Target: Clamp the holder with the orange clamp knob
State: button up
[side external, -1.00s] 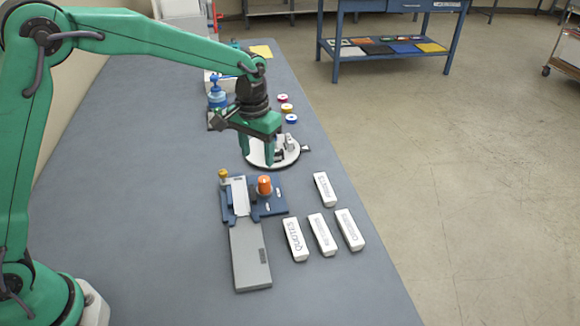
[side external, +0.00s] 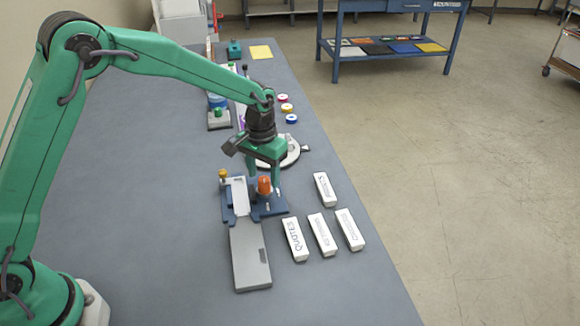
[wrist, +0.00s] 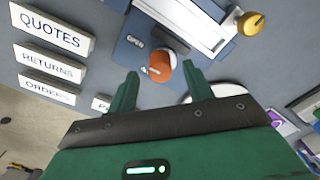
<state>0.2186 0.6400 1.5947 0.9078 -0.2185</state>
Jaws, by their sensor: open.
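The orange clamp knob (side external: 264,186) stands upright on the right side of the blue holder (side external: 272,209). It also shows in the wrist view (wrist: 159,68), beside a printed OPEN mark and a second mark that is partly hidden. A pale strip (side external: 240,197) lies in the holder, with a yellow knob (side external: 223,174) at its far left corner. My gripper (side external: 264,180) is open and points down at the orange knob. In the wrist view its fingertips (wrist: 161,77) lie either side of the knob's near part; I cannot tell whether they touch it.
A grey plate (side external: 250,262) extends from the holder toward the near side. White labelled blocks, including QUOTES (side external: 295,240), lie to the right. A round white disc fixture (side external: 290,152) stands just behind the gripper. The table's left side is clear.

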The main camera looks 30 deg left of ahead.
jog(key=shift+f, duration=1.4)
jog(key=c, duration=1)
jog(key=shift+o, duration=0.2)
